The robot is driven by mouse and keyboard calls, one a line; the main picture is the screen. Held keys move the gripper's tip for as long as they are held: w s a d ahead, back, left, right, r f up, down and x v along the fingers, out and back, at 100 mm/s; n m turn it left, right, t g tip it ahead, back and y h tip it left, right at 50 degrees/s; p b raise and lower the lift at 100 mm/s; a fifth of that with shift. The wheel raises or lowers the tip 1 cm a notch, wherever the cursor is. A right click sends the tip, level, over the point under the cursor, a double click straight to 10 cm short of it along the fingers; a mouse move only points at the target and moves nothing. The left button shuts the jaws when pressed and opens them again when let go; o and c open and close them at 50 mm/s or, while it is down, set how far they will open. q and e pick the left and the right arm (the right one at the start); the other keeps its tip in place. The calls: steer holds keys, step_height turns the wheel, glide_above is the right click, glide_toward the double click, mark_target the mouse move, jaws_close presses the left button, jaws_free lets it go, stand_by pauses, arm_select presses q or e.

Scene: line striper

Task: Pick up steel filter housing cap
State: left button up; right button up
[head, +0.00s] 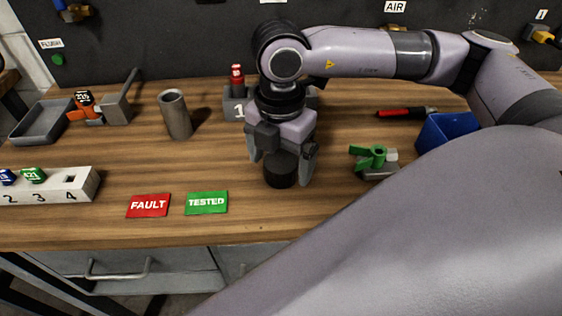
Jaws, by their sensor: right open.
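A short dark cylinder (280,172), which seems to be the steel filter housing cap, stands upright on the wooden bench. My right gripper (281,176) points down over it from above. Its fingers are open, one on the left and one on the right of the cylinder. The gripper body hides the top of the cylinder, and I cannot tell whether a finger touches it. My left gripper is out of view.
A grey metal cup (175,114) stands to the left. Red FAULT (148,206) and green TESTED (206,203) plates lie in front. A green-handled valve (374,160) and a blue bin (448,131) are right. A numbered white rack (60,188) is far left.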

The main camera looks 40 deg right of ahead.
steer(key=shift+f, duration=0.55)
steer(key=c, duration=1)
steer(key=shift+c, duration=0.2)
